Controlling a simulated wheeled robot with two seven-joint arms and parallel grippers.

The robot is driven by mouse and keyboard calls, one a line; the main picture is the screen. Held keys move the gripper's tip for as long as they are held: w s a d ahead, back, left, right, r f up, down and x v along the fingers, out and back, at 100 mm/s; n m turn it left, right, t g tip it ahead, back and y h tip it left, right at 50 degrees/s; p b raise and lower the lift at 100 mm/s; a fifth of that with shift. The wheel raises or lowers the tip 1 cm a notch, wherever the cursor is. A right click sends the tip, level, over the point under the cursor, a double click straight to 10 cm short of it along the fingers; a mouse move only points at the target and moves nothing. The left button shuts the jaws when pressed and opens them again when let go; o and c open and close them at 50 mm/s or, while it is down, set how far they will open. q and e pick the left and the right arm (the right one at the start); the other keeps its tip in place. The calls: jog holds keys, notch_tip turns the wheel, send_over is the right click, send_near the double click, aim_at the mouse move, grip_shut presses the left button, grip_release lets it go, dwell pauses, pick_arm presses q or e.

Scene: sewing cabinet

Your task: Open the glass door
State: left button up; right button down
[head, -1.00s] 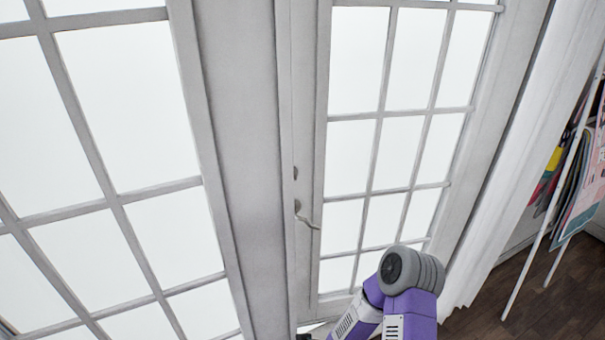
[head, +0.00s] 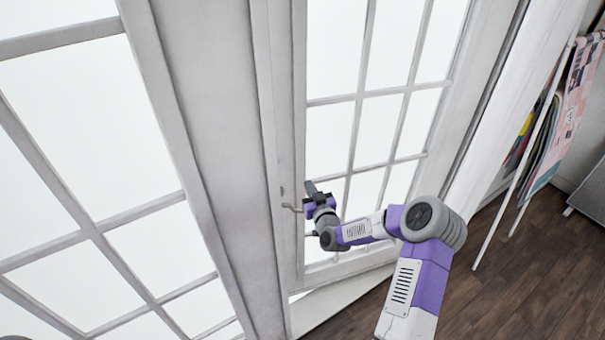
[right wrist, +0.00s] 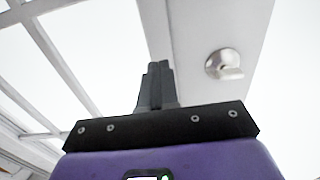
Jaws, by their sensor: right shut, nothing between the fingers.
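The glass door (head: 293,240) has a white frame with several panes, right of the wide white post in the head view. Its lever handle (head: 291,208) sticks out to the right from the door's left edge. My right gripper (head: 310,187) is beside the handle, at its right end and slightly above it. In the right wrist view the fingers (right wrist: 156,72) are shut together and empty. A round silver fitting (right wrist: 223,63) on the white frame shows to their right, apart from them. Whether the gripper touches the handle cannot be told. My left gripper is not in view.
A second paned section (head: 95,150) fills the left of the head view. A rack with hanging fabrics (head: 575,95) stands at the far right. The wooden floor (head: 530,270) at lower right is clear.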

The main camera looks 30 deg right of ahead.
aim_at(300, 168)
jog(key=shift+x, duration=3.6)
